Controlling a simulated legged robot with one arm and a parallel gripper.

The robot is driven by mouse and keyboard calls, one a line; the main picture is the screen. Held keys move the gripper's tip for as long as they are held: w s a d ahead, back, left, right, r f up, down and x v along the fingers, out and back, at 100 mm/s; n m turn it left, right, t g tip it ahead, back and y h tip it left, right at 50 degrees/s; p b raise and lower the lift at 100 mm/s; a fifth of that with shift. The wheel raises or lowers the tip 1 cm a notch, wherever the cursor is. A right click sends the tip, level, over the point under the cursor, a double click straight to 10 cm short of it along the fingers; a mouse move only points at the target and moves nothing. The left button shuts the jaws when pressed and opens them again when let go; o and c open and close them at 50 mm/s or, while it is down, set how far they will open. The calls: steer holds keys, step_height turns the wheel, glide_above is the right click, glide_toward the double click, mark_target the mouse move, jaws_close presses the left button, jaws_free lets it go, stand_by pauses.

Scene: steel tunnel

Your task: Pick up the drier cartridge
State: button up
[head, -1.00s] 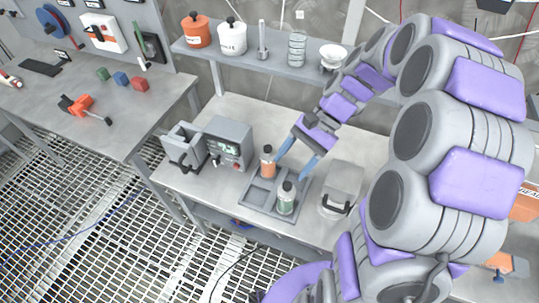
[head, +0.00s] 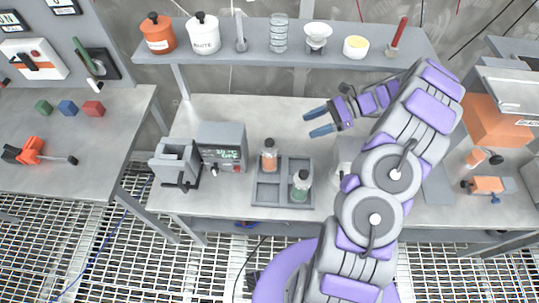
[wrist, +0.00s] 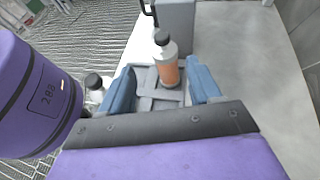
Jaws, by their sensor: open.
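Two capped clear cartridges stand upright in a grey compartment tray (head: 268,195) on the middle bench. One cartridge has orange fill (head: 269,158) and stands in the back left compartment. The other has green fill (head: 300,187) and stands at the front right. I cannot tell which is the drier cartridge. My gripper (head: 308,125), with blue fingers, is open and empty, right of and behind the tray in the head view. In the wrist view the orange-filled cartridge (wrist: 167,68) shows beyond and between the fingers, apart from them. The other cartridge (wrist: 94,84) is left of them, partly hidden.
A grey instrument with a display (head: 222,148) and a small grey box with a handle (head: 176,163) stand left of the tray. A shelf behind (head: 270,57) holds jars, a funnel and a glass. The bench behind the tray is clear. My arm covers the right side.

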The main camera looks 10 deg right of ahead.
steer(key=b, duration=0.3)
glide_toward(265, 148)
steer(key=a, duration=0.2)
steer(key=a+r, duration=0.1)
steer(key=a, duration=0.2)
steer(key=shift+s+a, duration=0.1)
steer(key=x, duration=0.2)
steer(key=b+x, duration=0.1)
steer(key=x, duration=0.1)
steer(key=shift+w+f, duration=0.2)
steer(key=shift+f, duration=0.25)
steer(key=shift+a, duration=0.3)
jaws_close()
